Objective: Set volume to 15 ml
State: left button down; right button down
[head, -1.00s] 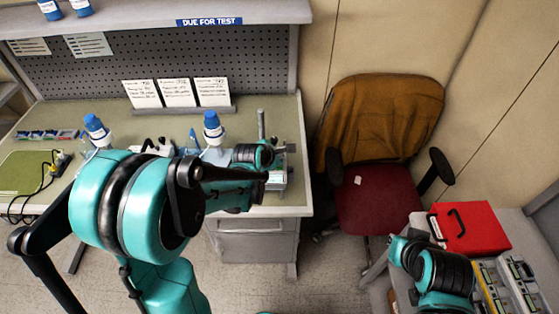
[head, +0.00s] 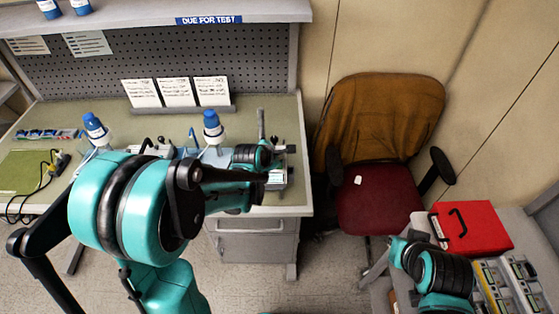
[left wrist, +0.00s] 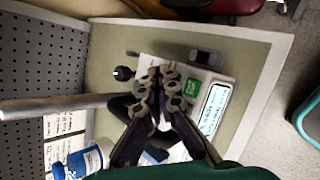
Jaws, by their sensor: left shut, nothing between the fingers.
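An infusion pump (left wrist: 213,108) with a white body, a lit pale screen and a green patch (left wrist: 194,88) lies on the bench in the left wrist view. In the head view only part of the pump (head: 278,178) shows at the bench's right end, behind my left arm. My left gripper (left wrist: 166,78) is shut and empty. Its fingertips are over the pump's upper face beside the green patch and hide part of it. I cannot tell whether they touch it. The screen's digits are too small to read. My right gripper is not in view.
A metal pole (left wrist: 60,105) rises beside the pump. A white bottle with a blue cap (head: 213,125) stands to its left on the bench (head: 270,105). Three cards (head: 177,93) stand behind. A chair (head: 375,200) and a red case (head: 470,228) are at right.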

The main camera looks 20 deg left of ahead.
pick_arm(q)
jog(key=shift+f+b, duration=0.45)
jog(key=shift+b, duration=0.05)
dwell(0.5)
jog(key=shift+r, duration=0.1)
jog(key=shift+r+p, duration=0.65)
jog(key=shift+r, duration=0.15)
notch_tip(320, 180, up, 5)
jog(key=p, duration=0.4)
jog(key=shift+r, duration=0.1)
dwell(0.4)
dwell(0.4)
